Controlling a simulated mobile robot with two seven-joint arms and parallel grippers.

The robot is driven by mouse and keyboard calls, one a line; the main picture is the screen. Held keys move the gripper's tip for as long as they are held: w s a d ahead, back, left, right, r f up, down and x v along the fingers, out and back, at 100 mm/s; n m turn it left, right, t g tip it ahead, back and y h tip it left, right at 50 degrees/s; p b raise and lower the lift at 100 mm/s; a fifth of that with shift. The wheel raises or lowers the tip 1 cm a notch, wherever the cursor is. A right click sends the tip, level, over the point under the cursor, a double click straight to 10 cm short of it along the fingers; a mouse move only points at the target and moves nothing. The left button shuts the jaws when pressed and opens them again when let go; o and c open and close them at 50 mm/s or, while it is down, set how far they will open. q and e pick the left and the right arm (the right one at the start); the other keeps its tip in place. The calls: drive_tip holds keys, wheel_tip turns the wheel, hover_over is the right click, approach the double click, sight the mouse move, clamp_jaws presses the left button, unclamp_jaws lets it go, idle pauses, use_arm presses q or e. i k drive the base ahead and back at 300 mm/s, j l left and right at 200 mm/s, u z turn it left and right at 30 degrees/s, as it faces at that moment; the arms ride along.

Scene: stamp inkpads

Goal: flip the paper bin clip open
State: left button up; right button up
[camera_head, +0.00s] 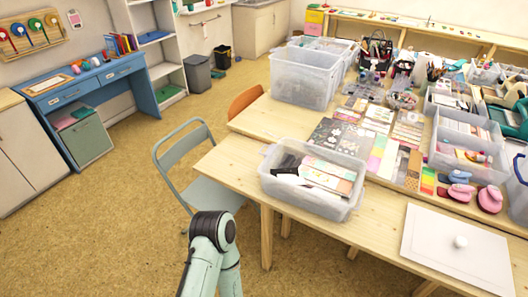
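A clear plastic bin with papers (347,210) stands on the near wooden table. It has no lid on, and colored paper strips, white sheets and something black lie in it. Clips seem to sit at its short ends, but they are too small to tell open from shut. One of my arms (212,245) shows at the bottom, left of center, as a pale green link with a black joint. It is in front of the table's left side and apart from the bin. Neither gripper is in view.
A green metal chair (184,155) stands left of the table (232,165). A large clear tub (303,80) is behind the bin. Papers, stamps and more bins crowd the right. A white board (440,240) lies at the near right. The floor at left is free.

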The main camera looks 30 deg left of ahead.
sight(272, 148)
drive_tip(key=j+z, duration=0.45)
drive_tip(key=j, duration=2.65)
drive_tip(key=u, duration=1.55)
drive_tip(key=k+l, duration=0.7)
drive_tip(key=i, duration=0.15)
